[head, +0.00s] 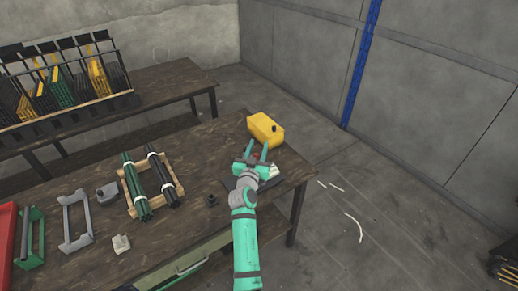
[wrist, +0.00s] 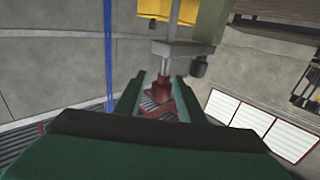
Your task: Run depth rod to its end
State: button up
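A rivet press with a yellow housing (head: 265,128) stands at the right end of the wooden table. In the wrist view its yellow top (wrist: 165,10) and olive body (wrist: 210,20) show. A grey shaft with a reddish-brown nose (wrist: 162,88) hangs below, and a short dark cylinder (wrist: 198,67) hangs to its right. I cannot tell which part is the depth rod. My gripper (head: 257,152) reaches toward the press from the front. In the wrist view its green fingers (wrist: 160,78) are apart, with the reddish nose seen between them; contact is unclear.
Green and dark rods lie bundled on a wooden rack (head: 178,185) on the table. A grey frame (head: 76,222), a green holder (head: 30,238) and a small dark part (head: 211,199) are also there. A back bench holds a sorting rack (head: 65,80). Floor right of the table is mostly clear.

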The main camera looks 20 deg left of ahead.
jog(key=shift+f, duration=0.1)
jog(key=v, duration=1)
jog(key=shift+s, duration=0.4)
jog(key=s+d+f+g, duration=0.1)
jog(key=s+d+f, duration=0.65)
jog(key=s, duration=0.35)
jog(key=s+d+f+g, duration=0.1)
jog(key=s+d+f, duration=0.7)
jog(key=s, duration=0.4)
jog(key=s+d+r+h, duration=0.1)
jog(key=s+d, duration=0.3)
jog(key=s, duration=0.4)
jog(key=s+d+r+m+h, duration=0.1)
jog(key=s+d+r, duration=0.3)
jog(key=s, duration=0.5)
jog(key=s+d+r+m+h, duration=0.1)
jog(key=s+d+r, duration=0.2)
jog(key=s, duration=0.5)
jog(key=shift+s+d+r+h, duration=0.25)
jog(key=shift+d+h, duration=0.15)
jog(key=shift+d, duration=0.45)
